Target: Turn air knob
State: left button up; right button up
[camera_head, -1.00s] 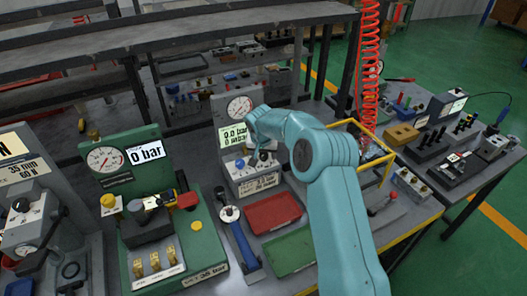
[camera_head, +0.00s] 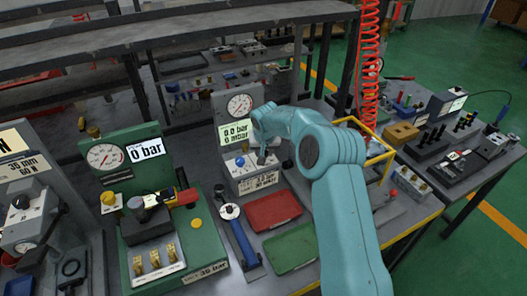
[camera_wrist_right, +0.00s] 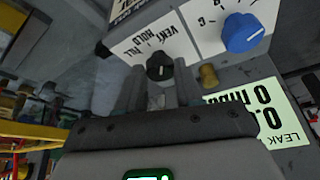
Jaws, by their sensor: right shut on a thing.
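The grey leak test unit (camera_head: 218,108) stands mid-bench with a round gauge (camera_head: 239,105) and a display (camera_head: 235,132) that reads about 0.0 bar, 0 mbar. A blue knob (camera_head: 240,162) sits on its front panel, and it also shows in the right wrist view (camera_wrist_right: 242,33). A black knob (camera_wrist_right: 159,66) lies beside the VENT, FILL, HOLD label. My right gripper (camera_wrist_right: 159,80) has its fingers on either side of the black knob, shut on it. In the head view the right gripper (camera_head: 262,158) is small and covers this knob. My left gripper is not in view.
A red tray (camera_head: 273,211) and a green tray (camera_head: 292,249) lie in front of the unit. A blue-handled tool (camera_head: 240,238) lies to their left. A green gauge station (camera_head: 195,240) stands at left. A yellow frame (camera_head: 378,178) and red coiled hose (camera_head: 369,60) are at right.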

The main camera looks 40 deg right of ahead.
jog(key=n, duration=0.1)
jog(key=n+y, duration=0.1)
jog(key=n, duration=0.2)
jog(key=shift+s+d+t+y, duration=0.1)
jog(key=shift+d+t+y, duration=0.2)
jog(key=shift+t, duration=0.1)
jog(key=n+y, duration=0.1)
jog(key=n, duration=0.3)
jog(key=shift+d, duration=0.15)
jog(key=n+y, duration=0.1)
jog(key=n, duration=0.2)
jog(key=shift+d, duration=0.1)
jog(key=shift+d+r+n+y+p, duration=0.15)
jog(key=shift+n+y+p, duration=0.55)
jog(key=shift+n+p, duration=0.4)
jog(key=shift+f+n+g+y+p, duration=0.2)
jog(key=shift+n+g+y+p, duration=0.25)
jog(key=shift+n+p, duration=0.8)
jog(key=o, duration=1)
jog(key=shift+w+f, duration=0.1)
jog(key=shift+w, duration=0.1)
jog(key=shift+o, duration=0.2)
